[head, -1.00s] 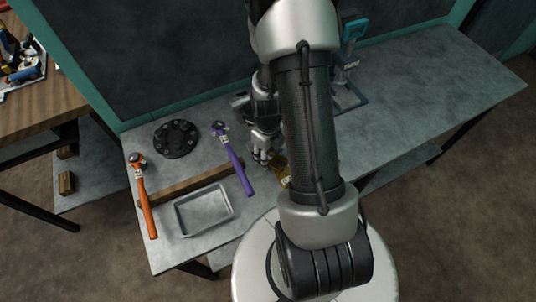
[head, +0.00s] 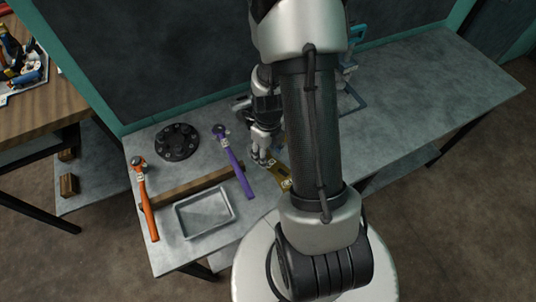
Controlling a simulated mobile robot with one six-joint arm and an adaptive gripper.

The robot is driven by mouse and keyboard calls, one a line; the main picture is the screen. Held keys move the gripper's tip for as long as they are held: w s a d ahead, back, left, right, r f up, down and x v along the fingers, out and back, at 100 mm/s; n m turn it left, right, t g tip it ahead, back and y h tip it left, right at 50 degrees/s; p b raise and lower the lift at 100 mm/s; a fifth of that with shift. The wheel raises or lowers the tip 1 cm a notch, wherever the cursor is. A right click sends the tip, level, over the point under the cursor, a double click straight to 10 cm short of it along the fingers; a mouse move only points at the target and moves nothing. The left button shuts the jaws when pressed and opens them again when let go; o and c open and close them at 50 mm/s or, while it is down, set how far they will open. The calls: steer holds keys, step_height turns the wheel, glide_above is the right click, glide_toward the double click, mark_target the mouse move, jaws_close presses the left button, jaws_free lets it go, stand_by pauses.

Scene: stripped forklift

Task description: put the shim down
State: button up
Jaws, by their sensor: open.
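The shim, as far as I can tell, is the flat yellow-brown piece (head: 284,184) on the grey bench top (head: 420,105), just right of the purple-handled hammer. Part of it is hidden behind my arm. My gripper (head: 264,162) is at the upper left end of this piece, with its fingers pointing down. The fingers are open. At this size I cannot tell whether they touch the piece.
A purple-handled hammer (head: 238,168) lies close to the left of my gripper. A wooden bar (head: 185,188), a grey tray (head: 178,216), an orange-handled hammer (head: 147,208) and a black round flange (head: 177,142) are further left. The bench's right side is clear.

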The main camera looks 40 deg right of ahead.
steer(key=a+r+n+t+p, duration=0.1)
steer(key=a+r+n, duration=0.3)
steer(key=r+n, duration=0.6)
steer(key=a+r+n+t+p, duration=0.1)
steer(key=a+r+n, duration=0.35)
steer(key=r, duration=0.95)
steer(key=s+a+r+n+t, duration=0.1)
steer(key=s+a+r+n, duration=0.2)
steer(key=n, duration=0.7)
steer(key=s+a+r+n+t, duration=0.1)
steer(key=s+a+r+n, duration=0.3)
steer(key=n, duration=0.5)
steer(key=s+r, duration=0.2)
steer(key=s, duration=0.1)
steer(key=shift+a+n+t, duration=0.2)
steer(key=shift+n+t, duration=0.1)
steer(key=shift+n, duration=0.05)
steer(key=shift+s+r, duration=0.1)
